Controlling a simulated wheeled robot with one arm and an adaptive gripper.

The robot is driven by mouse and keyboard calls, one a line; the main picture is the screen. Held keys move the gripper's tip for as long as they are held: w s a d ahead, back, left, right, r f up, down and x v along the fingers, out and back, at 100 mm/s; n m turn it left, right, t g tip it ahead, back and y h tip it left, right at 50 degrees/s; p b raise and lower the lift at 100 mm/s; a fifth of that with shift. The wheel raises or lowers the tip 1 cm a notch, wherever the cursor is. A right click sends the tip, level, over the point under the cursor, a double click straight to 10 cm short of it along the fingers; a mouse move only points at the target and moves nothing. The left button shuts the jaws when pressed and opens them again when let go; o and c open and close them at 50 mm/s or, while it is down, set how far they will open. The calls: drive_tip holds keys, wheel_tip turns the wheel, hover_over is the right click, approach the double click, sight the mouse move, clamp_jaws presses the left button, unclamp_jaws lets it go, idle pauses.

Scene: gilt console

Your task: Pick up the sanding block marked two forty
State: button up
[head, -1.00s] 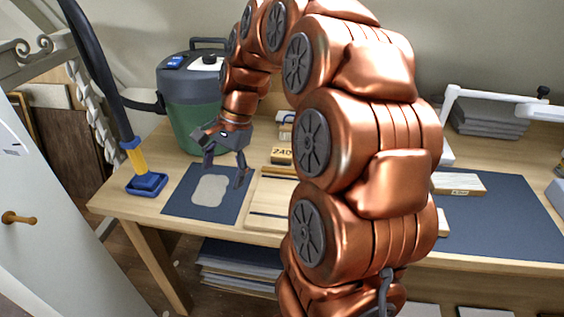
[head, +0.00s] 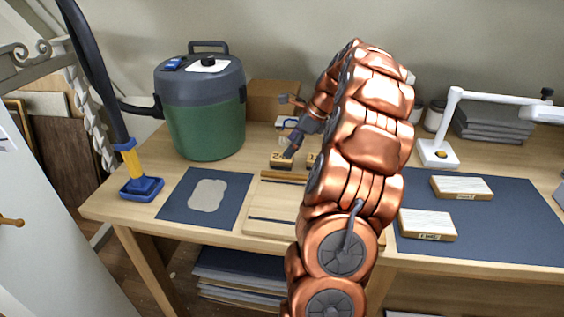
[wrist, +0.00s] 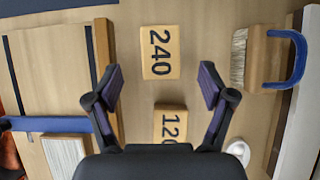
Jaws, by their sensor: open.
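The sanding block marked 240 (wrist: 161,52) lies face up on the table, its number readable in the wrist view. In the head view the same 240 block (head: 281,162) sits behind the wooden board, partly covered by my gripper. A second block marked 120 (wrist: 170,122) lies beside it, nearer my gripper's palm in the wrist view. My gripper (wrist: 161,82) is open and empty above the blocks. Its fingertips stand apart on either side, with the 240 block a little ahead of the gap between them. My arm hides part of the 120 block in the head view.
A brush with a blue handle (wrist: 268,58) lies right of the blocks in the wrist view. A wooden board with strips (head: 268,205) lies in front. A green vacuum canister (head: 205,115) stands left. Two pale blocks (head: 428,224) lie on the right dark mat (head: 500,235).

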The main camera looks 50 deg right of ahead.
sight(282, 157)
drive_tip(key=shift+p+x, duration=0.3)
drive_tip(key=shift+x, duration=2.6)
drive_tip(key=shift+c, duration=0.5)
drive_tip(key=c, duration=1.2)
